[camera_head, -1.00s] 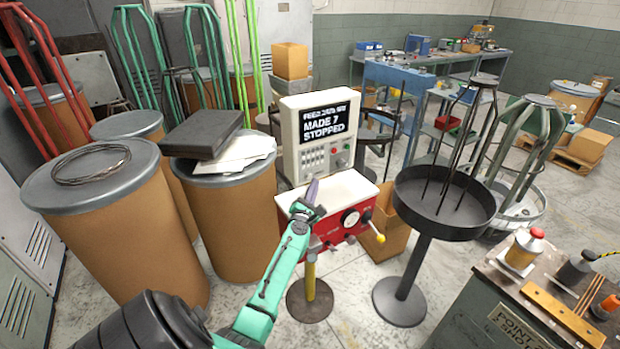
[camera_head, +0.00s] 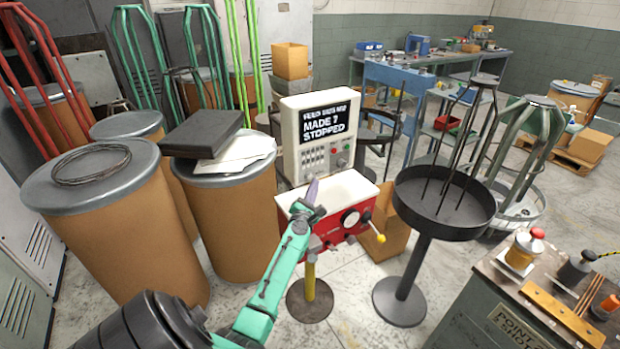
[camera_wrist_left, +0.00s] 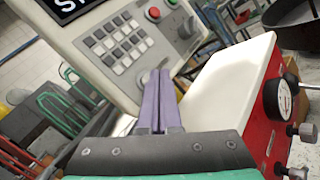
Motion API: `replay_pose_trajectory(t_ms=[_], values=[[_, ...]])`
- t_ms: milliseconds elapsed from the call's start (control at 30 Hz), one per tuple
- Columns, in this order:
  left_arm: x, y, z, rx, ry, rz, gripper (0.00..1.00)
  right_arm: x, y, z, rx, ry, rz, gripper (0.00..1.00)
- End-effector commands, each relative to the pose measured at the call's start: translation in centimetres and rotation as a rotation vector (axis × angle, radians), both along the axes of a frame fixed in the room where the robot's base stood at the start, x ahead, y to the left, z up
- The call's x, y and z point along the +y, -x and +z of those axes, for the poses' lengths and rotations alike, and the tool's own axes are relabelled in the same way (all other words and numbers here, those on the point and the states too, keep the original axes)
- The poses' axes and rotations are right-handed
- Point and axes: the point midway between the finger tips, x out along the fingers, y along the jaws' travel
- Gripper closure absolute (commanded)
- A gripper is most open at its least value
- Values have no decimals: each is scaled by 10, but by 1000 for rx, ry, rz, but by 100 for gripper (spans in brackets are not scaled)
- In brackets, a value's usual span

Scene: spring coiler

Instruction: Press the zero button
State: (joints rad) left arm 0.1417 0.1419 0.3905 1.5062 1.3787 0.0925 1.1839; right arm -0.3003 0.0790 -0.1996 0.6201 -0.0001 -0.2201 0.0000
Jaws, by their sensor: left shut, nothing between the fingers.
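The coiler's cream control box (camera_head: 291,146) stands upright behind a red and white machine body (camera_head: 340,187). Its dark screen (camera_head: 322,124) reads "MADE 7 STOPPED" below a smaller blurred line. A block of several grey keys (camera_wrist_left: 118,42) shows in the left wrist view, with a red button (camera_wrist_left: 153,14) and a grey knob (camera_wrist_left: 188,27) to its right. Key labels are too small to read, so I cannot tell which is zero. My left gripper (camera_head: 313,183) is shut and empty; its purple fingertips (camera_wrist_left: 160,73) point at the panel's lower part. Contact cannot be told.
Brown drums (camera_head: 232,215) stand at left, one carrying a dark case (camera_head: 201,132). A round black tray on a stand (camera_head: 444,228) is right of the machine. A bench (camera_head: 500,282) with tools is at lower right. Open floor lies between.

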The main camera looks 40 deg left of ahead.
Motion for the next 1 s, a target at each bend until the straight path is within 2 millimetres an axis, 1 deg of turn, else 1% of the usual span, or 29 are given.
replay_pose_trajectory(t_ms=[267,500,1000], values=[[0,0,0,0,0,0,100,0,0,0,0,0,0,50],[9,-2,0,-1,0,1,100,-1,0,-3,0,1,0,50],[10,-3,0,0,0,0,100,-1,0,-4,0,1,1,50]])
